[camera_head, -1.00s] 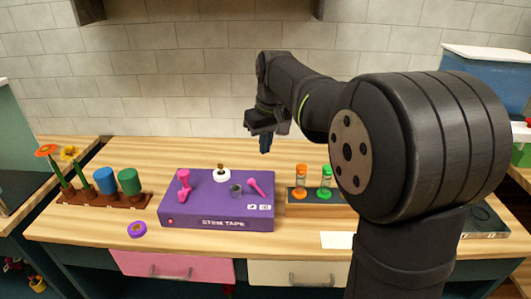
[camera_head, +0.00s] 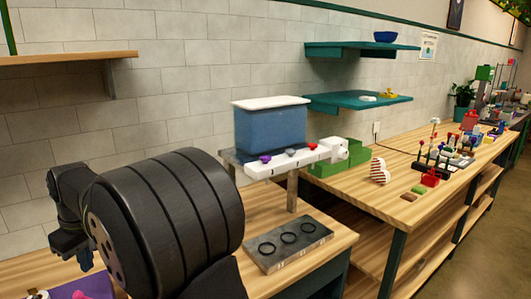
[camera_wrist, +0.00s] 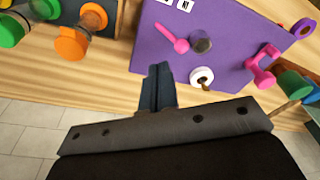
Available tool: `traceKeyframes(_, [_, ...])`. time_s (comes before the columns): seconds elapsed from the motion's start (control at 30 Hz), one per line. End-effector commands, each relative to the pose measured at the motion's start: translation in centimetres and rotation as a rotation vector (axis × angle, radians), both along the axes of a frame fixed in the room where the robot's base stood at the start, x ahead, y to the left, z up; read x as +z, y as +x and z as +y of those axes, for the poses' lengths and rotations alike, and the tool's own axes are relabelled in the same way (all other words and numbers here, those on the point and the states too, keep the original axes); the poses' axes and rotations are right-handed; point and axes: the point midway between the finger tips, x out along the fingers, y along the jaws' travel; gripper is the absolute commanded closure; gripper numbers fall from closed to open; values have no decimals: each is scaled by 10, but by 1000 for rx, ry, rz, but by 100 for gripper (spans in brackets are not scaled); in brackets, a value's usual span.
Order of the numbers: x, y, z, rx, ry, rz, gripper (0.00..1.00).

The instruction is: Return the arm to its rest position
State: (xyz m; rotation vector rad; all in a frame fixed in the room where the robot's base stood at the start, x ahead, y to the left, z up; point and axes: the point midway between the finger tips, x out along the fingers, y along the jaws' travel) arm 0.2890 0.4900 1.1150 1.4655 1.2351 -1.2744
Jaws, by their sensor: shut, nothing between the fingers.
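My gripper (camera_head: 72,250) shows at the lower left of the head view, pointing down in front of the tiled wall. In the wrist view my gripper (camera_wrist: 158,75) has its dark blue fingers closed together with nothing between them. It hangs above and behind the purple stem tape box (camera_wrist: 195,35), apart from it. A corner of the purple box (camera_head: 70,290) shows at the lower left edge of the head view. My dark arm covers much of the left of the head view.
A white tape roll (camera_wrist: 201,77), pink pieces and a purple ring (camera_wrist: 303,28) are near the fingers. Orange (camera_wrist: 72,43) and green jars stand at left. A blue bin (camera_head: 270,125) stands on a raised shelf. A grey plate with black rings (camera_head: 288,243) lies on the bench.

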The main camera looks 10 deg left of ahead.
Motion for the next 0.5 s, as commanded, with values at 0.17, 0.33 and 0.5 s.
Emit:
traceKeyframes(0.17, [-31, 5, -1, -1, 13, 24, 100])
traceKeyframes(0.33, [-39, 7, -5, 7, 77, 111, 100])
traceKeyframes(0.5, [-46, 12, -8, 8, 152, 185, 100])
